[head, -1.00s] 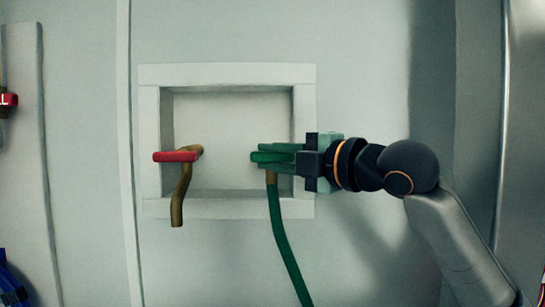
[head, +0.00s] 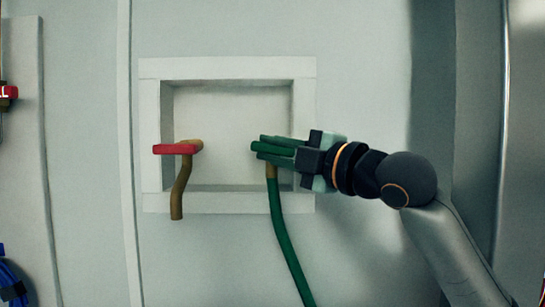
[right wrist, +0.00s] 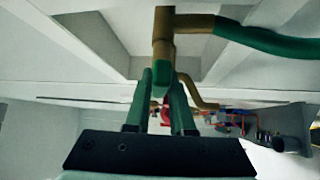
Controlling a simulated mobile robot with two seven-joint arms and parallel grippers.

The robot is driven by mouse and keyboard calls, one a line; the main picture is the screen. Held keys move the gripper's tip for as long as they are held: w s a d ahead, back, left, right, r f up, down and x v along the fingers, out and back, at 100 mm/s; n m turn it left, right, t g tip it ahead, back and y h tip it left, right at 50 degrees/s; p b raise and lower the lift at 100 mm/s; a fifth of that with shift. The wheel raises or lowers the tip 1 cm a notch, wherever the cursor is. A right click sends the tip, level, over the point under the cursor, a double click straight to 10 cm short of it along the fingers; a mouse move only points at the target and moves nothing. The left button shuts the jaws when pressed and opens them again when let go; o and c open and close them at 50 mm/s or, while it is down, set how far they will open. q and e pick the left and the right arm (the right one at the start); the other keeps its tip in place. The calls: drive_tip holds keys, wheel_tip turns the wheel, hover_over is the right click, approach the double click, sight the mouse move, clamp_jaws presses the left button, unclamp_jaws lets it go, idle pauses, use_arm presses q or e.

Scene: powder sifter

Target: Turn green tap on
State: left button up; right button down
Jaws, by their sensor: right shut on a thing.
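The green tap's handle (head: 258,147) sits at the right side of a recessed white wall box. Its brass spout (head: 271,172) points down into a green hose. My right gripper (head: 268,144) reaches in from the right, its green fingers shut on the handle, which slants slightly up to the left. In the right wrist view the handle (right wrist: 162,75) lies between the two fingers, in front of the brass tap body (right wrist: 163,45). The fingers hide much of the handle in the head view. My left gripper is not in view.
A brass tap with a red handle (head: 174,149) is at the left of the wall box (head: 225,69). The green hose (head: 282,230) hangs down below the green tap. A blue coil (head: 12,284) is at the lower left. The wall below the box is otherwise clear.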

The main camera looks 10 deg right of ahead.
drive_tip(key=m+t+b, duration=0.1)
drive_tip(key=m+b, duration=0.1)
drive_tip(key=m+t+b, duration=0.3)
drive_tip(key=m+t, duration=0.1)
drive_tip(key=shift+a+f+m+h+b, duration=0.1)
drive_tip(key=shift+f+m+h+b, duration=0.2)
drive_tip(key=shift+f+m+b, duration=0.1)
drive_tip(key=m+t+h+b, duration=0.2)
drive_tip(key=m, duration=0.2)
drive_tip(key=shift+r+t, duration=0.1)
drive_tip(key=shift+t, duration=0.3)
drive_tip(key=m+t+h+b, duration=0.1)
drive_tip(key=m+h, duration=0.1)
drive_tip(key=m, duration=0.1)
drive_tip(key=shift+h, duration=0.3)
drive_tip(key=m+t+h+b, duration=0.1)
drive_tip(key=m+h, duration=0.2)
drive_tip(key=m, duration=0.1)
drive_tip(key=m+h, duration=0.3)
drive_tip(key=shift+r+t, duration=0.15)
drive_tip(key=shift+t, duration=0.25)
drive_tip(key=shift+m+h+b, duration=0.35)
drive_tip(key=shift+m+h, duration=1.65)
drive_tip(key=shift+r+m+h, duration=0.1)
drive_tip(key=shift+m+h, duration=0.4)
drive_tip(key=shift+m, duration=0.1)
drive_tip(key=c, duration=0.8)
unclamp_jaws()
